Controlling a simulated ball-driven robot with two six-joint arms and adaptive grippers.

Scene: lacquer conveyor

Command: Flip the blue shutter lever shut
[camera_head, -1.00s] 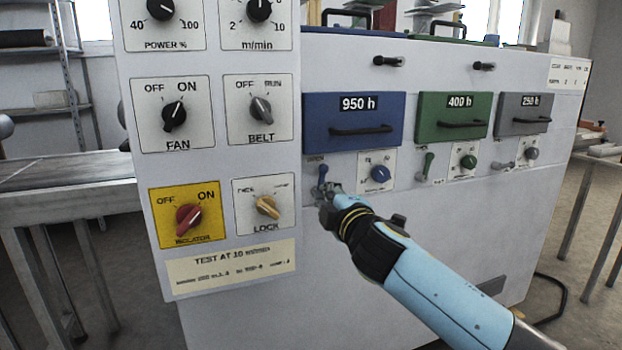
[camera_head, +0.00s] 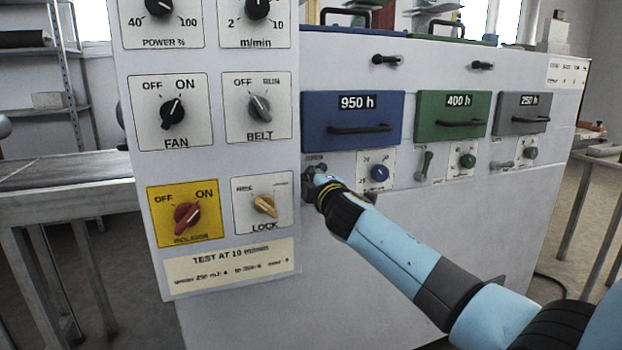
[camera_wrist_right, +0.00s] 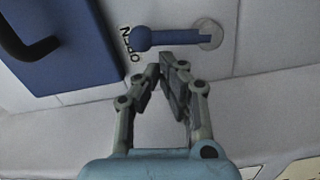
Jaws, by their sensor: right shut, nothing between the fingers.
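The blue shutter lever (camera_wrist_right: 178,38) shows in the right wrist view. Its round knob is at the left end, beside the word OPEN, and its pivot disc is at the right. In the head view my gripper mostly hides it, below the blue drawer marked 950 h (camera_head: 353,106). My right gripper (camera_head: 310,186) is at the lever. In the wrist view its fingertips (camera_wrist_right: 167,62) are closed together, empty, just below the lever's shaft. I cannot tell whether they touch it. My left gripper is not in view.
A blue knob (camera_head: 379,173) sits right of the lever. Green (camera_head: 428,165) and grey (camera_head: 502,164) levers are farther right, under their drawers. The switch panel (camera_head: 228,170) stands out close to the left of my right gripper.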

